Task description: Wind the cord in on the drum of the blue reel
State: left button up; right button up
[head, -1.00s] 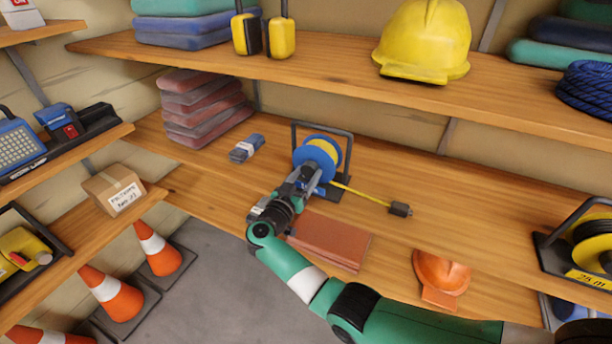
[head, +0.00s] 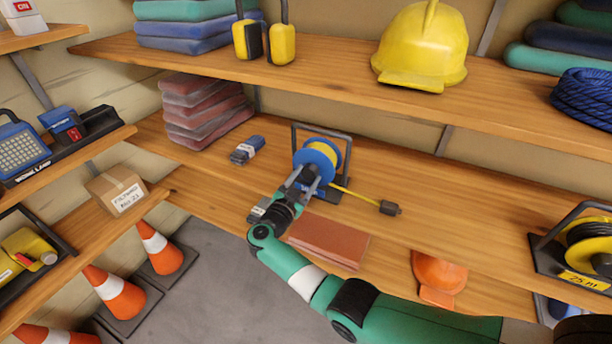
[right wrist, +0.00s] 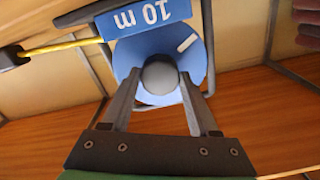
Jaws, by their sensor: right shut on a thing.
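The blue reel (head: 318,160) stands on the middle shelf in a dark frame, with yellow cord on its drum. A short run of yellow cord (head: 356,193) leads right to a dark plug (head: 390,208) on the shelf. My right gripper (head: 308,175) is at the reel's front face. In the right wrist view its fingers (right wrist: 160,85) are shut on a grey round knob (right wrist: 160,76) in front of the blue disc (right wrist: 140,52). The disc has a white mark, and a blue "10 m" label (right wrist: 147,16) shows beside it. My left gripper is not in view.
A brown flat stack (head: 330,243) and an orange helmet (head: 438,275) are in front. A yellow-cord reel (head: 583,250) stands far right. Shelf right of the plug is clear.

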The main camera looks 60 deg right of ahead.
jog(key=m, duration=0.5)
jog(key=shift+m, duration=0.3)
jog(key=m+b, duration=0.1)
jog(key=m, duration=0.4)
jog(key=m+b, duration=0.2)
jog(key=m, duration=0.3)
jog(key=shift+f, duration=0.1)
jog(key=m+b, duration=0.2)
jog(key=m, duration=0.1)
jog(key=shift+m, duration=0.3)
jog(key=m+b, duration=0.1)
jog(key=m, duration=0.1)
jog(key=shift+m, duration=1.5)
jog(key=shift+r, duration=0.2)
